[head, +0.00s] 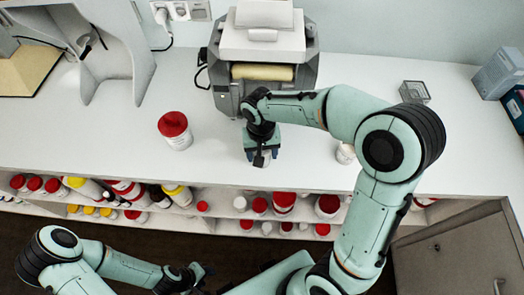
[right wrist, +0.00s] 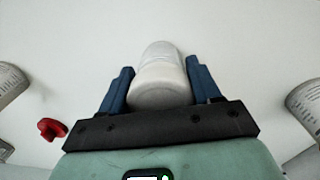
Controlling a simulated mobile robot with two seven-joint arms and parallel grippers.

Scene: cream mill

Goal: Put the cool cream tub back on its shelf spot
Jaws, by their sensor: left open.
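My right gripper (head: 262,158) points down over the white counter, in front of the grey machine. In the right wrist view a plain whitish tub (right wrist: 160,80) stands between the two blue fingers of this gripper (right wrist: 160,82), which appear closed against its sides. Its label is not readable, so I cannot confirm that it is the cool cream tub. My left gripper (head: 195,278) is open and empty, low in front of the shelves. The shelf (head: 170,222) under the counter holds several red-, white- and yellow-lidded tubs.
The grey machine (head: 264,75) is close behind. A small red object (right wrist: 51,128) shows in the right wrist view.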

